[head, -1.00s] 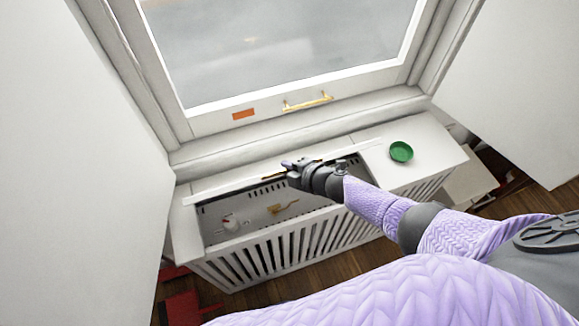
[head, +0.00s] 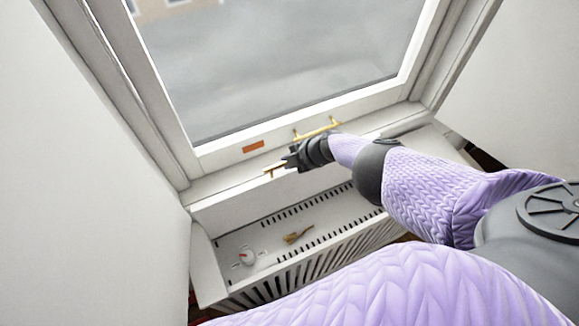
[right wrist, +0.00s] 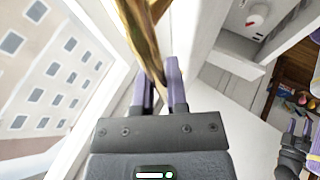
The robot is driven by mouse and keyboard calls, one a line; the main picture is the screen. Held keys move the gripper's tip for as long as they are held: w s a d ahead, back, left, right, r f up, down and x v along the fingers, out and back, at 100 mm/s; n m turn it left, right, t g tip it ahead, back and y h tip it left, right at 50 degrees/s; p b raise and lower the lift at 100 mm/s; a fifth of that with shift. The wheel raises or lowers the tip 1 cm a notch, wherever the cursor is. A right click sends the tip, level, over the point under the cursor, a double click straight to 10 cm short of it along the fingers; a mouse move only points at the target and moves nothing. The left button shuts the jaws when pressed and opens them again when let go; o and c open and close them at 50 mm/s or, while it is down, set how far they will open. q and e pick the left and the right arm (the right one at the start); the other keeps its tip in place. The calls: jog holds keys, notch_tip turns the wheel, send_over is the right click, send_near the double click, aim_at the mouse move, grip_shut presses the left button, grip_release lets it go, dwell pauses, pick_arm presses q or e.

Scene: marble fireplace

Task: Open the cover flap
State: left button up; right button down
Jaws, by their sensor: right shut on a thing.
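The white cover flap (head: 240,208) of the slatted radiator cover stands raised at the back of the opening, below the window sill, with its face showing. My right gripper (head: 287,163) is shut on the flap's gold handle (head: 270,171). The handle also runs between the purple fingers of my right gripper (right wrist: 172,75) in the right wrist view. Under the flap, the open compartment (head: 318,220) shows a white knob (head: 247,257) and a small brass piece (head: 297,236). My left gripper (right wrist: 297,130) shows small at the right wrist view's lower right, apart from the flap.
The window frame (head: 225,158) stands just behind the flap, with its own gold handle (head: 316,130) and an orange label (head: 253,147). White walls close in on the left and right. The slatted front (head: 330,258) of the cover is below. My right arm hides the cover's right end.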

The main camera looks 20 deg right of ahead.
jog(key=shift+w+d, duration=0.1)
jog(key=shift+w, duration=0.15)
jog(key=shift+r, duration=0.1)
jog(key=c, duration=0.6)
grip_release()
jog(key=shift+c, duration=0.2)
jog(key=shift+s, duration=0.1)
jog(key=p+v, duration=1)
